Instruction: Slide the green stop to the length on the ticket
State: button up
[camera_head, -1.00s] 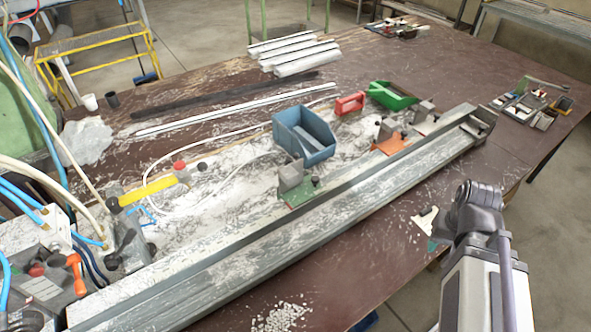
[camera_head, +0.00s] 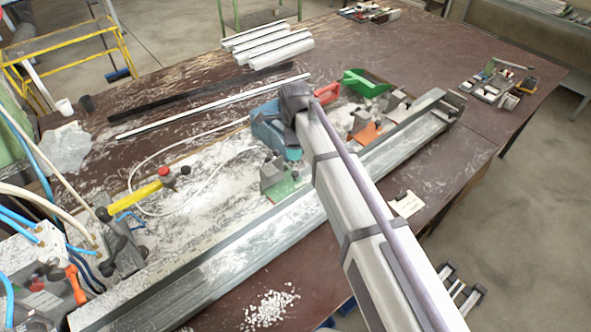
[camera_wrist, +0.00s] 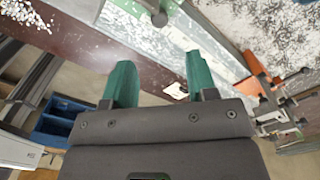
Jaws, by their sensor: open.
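The green stop (camera_head: 287,187), a green plate with a grey block on it, sits along the long metal rail (camera_head: 205,262), left of my arm in the head view.
An orange stop (camera_head: 366,132) sits farther right along the rail and shows in the wrist view (camera_wrist: 262,70). A green bin (camera_head: 365,83) and a red object (camera_head: 327,93) stand behind. White chips (camera_head: 270,308) lie in front. A yellow-handled clamp (camera_head: 142,193) is at the left.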

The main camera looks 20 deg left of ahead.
aim_at(295, 173)
notch_tip(295, 173, down, 11)
jog(key=b, duration=1.1)
jog(key=shift+r, duration=0.1)
grip_shut()
